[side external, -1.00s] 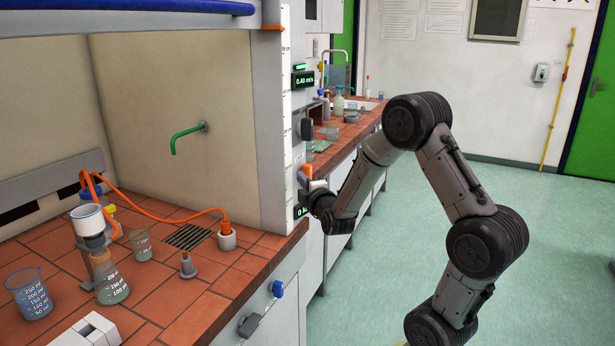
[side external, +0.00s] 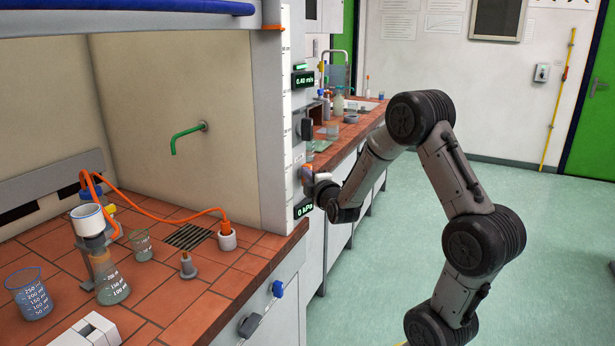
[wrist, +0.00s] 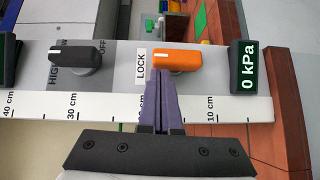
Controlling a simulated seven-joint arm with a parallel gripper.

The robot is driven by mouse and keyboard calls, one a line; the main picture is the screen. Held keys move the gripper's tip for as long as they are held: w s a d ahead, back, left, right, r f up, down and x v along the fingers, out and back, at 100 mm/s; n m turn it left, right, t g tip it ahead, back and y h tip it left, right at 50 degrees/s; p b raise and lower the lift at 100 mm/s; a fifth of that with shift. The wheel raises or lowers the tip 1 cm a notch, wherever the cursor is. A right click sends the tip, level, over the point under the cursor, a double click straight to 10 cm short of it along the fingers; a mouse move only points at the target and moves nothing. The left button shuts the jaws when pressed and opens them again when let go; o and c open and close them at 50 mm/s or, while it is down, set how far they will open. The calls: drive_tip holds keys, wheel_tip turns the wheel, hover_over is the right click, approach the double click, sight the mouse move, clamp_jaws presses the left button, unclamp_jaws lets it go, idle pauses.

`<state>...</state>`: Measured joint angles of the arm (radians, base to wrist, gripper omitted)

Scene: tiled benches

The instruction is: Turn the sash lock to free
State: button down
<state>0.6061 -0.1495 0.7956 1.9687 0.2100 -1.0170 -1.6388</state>
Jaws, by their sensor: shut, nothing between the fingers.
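The sash lock is an orange knob (wrist: 178,60) on the grey panel in the wrist view. Its white mark is at the left end, next to the LOCK label (wrist: 141,69). My gripper (wrist: 160,74) is shut and empty. Its two purple fingers lie together, with their tips at the lower left edge of the knob in the picture. I cannot tell whether they touch it. In the side external view my gripper (side external: 311,177) is at the front post of the fume hood, and the knob is mostly hidden there.
A black knob (wrist: 75,57) marked HIGH and OFF sits left of the lock. A 0 kPa display (wrist: 243,67) stands right of it. A white centimetre scale (wrist: 95,106) runs below. Glassware such as a beaker (side external: 31,296) stands on the tiled bench, away from my arm.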

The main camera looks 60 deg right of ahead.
sight(308, 165)
drive_tip(key=shift+d+r+m+g+y, duration=0.2)
drive_tip(key=shift+r+m+g+y, duration=0.1)
drive_tip(key=shift+m, duration=0.2)
drive_tip(key=shift+d+r+m+g+y, duration=0.4)
drive_tip(key=shift+m+y, duration=0.35)
drive_tip(key=shift+y, duration=0.25)
drive_tip(key=shift+d+r+m+g+y, duration=0.25)
drive_tip(key=shift+d+m+g+y, duration=0.25)
drive_tip(key=shift+m+y, duration=0.4)
drive_tip(key=shift+d+r, duration=0.1)
drive_tip(key=shift+d, duration=1.95)
idle(0.5)
